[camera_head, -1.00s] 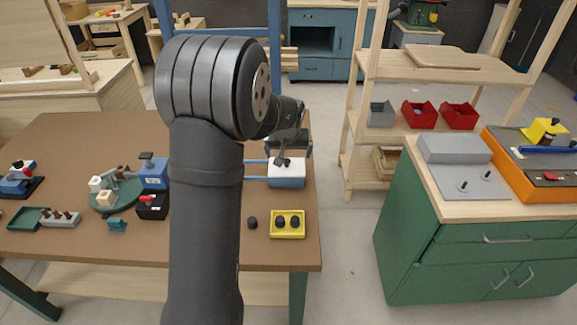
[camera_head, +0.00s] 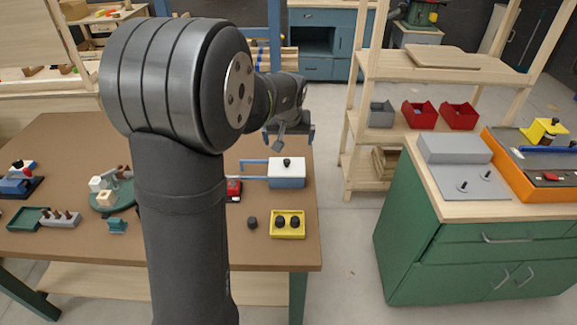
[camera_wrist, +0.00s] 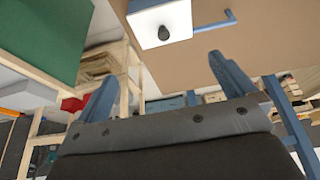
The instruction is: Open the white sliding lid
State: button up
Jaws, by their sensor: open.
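The white sliding lid (camera_head: 288,168) has a black knob (camera_head: 287,161) and sits on a blue-edged box near the table's right edge. Blue rails (camera_head: 254,161) reach out to its left. The lid also shows at the top of the wrist view (camera_wrist: 152,20), with its knob (camera_wrist: 164,33) pointing toward the camera. My gripper (camera_head: 284,141) is just above and behind the lid in the head view, clear of the knob. In the wrist view its two blue fingers (camera_wrist: 163,75) are spread and empty, with the knob beyond them. My arm hides part of the table.
A yellow tray (camera_head: 275,233) with two dark round pieces lies in front of the lid. A small dark piece (camera_head: 252,222) and a red-and-black item (camera_head: 234,188) stand nearby. A wooden shelf (camera_head: 365,120) rises to the right, past a floor gap.

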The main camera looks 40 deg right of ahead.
jog(key=shift+v, duration=0.9)
